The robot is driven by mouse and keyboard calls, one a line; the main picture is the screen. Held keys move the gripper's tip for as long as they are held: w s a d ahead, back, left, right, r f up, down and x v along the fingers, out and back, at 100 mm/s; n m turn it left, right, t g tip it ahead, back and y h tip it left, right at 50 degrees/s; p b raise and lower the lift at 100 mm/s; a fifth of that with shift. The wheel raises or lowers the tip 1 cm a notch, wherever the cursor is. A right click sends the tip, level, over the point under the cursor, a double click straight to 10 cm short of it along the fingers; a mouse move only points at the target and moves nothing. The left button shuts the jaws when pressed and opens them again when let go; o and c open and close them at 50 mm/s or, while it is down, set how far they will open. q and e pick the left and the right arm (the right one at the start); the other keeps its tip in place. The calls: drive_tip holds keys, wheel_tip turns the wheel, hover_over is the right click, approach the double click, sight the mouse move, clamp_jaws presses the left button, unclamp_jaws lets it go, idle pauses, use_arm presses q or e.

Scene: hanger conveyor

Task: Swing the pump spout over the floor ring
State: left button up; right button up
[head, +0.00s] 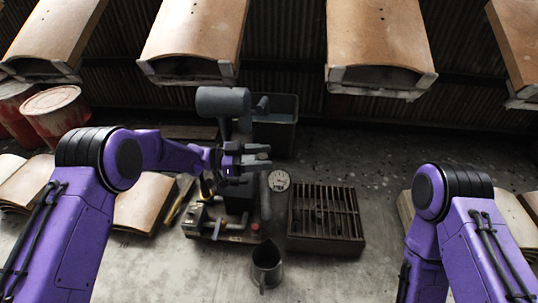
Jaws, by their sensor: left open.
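The pump is a dark grey machine with a horizontal grey cylinder (221,101) on a post, behind my left gripper. My left gripper (262,157) is open, with its fingers pointing right, in front of the pump's middle. A grey tube (265,198) runs down just below the fingers; I cannot tell for sure whether it is the spout. A pale round disc with dark marks (279,181) lies right of the tube and may be the floor ring. The gripper hides part of the pump, and contact is unclear. My right gripper is out of the picture.
A slatted dark grate box (325,240) stands to the right. A metal jug (266,270) stands in front. A dark bin (274,134) is behind. Red drums (57,115) and curved tan panels (145,203) are at the left. Tan hoods (377,42) hang above.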

use_arm(q)
drive_tip(key=s+a+p, duration=0.1)
drive_tip(key=a, duration=0.7)
drive_tip(key=shift+p, duration=0.3)
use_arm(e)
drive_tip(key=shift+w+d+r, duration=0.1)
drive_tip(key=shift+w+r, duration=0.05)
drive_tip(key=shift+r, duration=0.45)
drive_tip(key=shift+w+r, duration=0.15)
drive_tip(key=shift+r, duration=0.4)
